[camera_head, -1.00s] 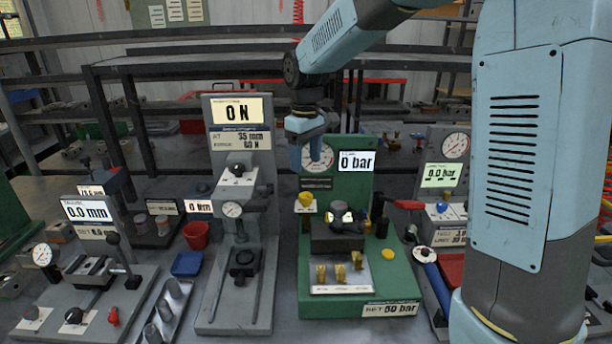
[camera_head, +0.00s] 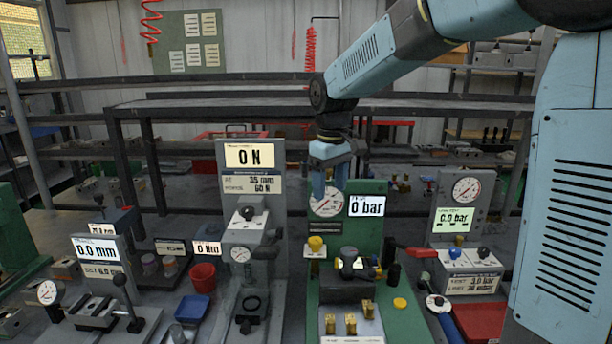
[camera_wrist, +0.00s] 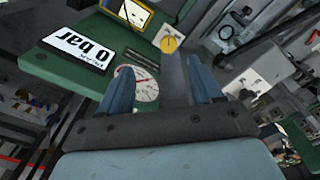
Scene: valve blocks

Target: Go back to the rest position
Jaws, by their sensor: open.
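My gripper (camera_head: 329,182) hangs from my raised arm in front of the upper panel of the green test stand (camera_head: 372,226). Its blue fingers are apart with nothing between them. In the wrist view my gripper (camera_wrist: 165,85) is also open and empty, with the stand's round gauge (camera_wrist: 146,84) just beyond the left finger. The stand's display (camera_head: 367,206) reads 0 bar. A black-topped valve block (camera_head: 348,264) sits on the stand, with several brass fittings (camera_head: 350,322) in front of it.
A grey force stand (camera_head: 250,185) reading 0 N stands to the left. A grey gauge stand (camera_head: 459,215) reading 0.0 bar is at the right. A red cup (camera_head: 203,276) and a blue tray (camera_head: 192,308) lie left. A dark rack (camera_head: 200,105) runs behind.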

